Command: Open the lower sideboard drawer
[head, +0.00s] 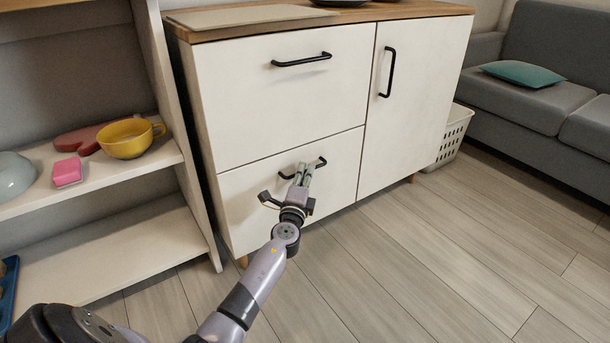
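The white sideboard (280,95) stands ahead with a wooden top. Its lower drawer (245,185) is closed, its front flush with the rest of the sideboard. The lower drawer's black bar handle (318,162) shows behind my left gripper (304,168). The gripper's fingertips are at the handle and overlap its middle in the picture. I cannot tell whether they touch it or whether the fingers are shut on it. My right gripper is out of the head view.
The upper drawer with its handle (301,60) and the door with a vertical handle (388,72) are closed. An open shelf on the left holds a yellow cup (127,138) and a pink block (67,171). A white basket (452,137) stands right. The floor (420,255) in front is clear.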

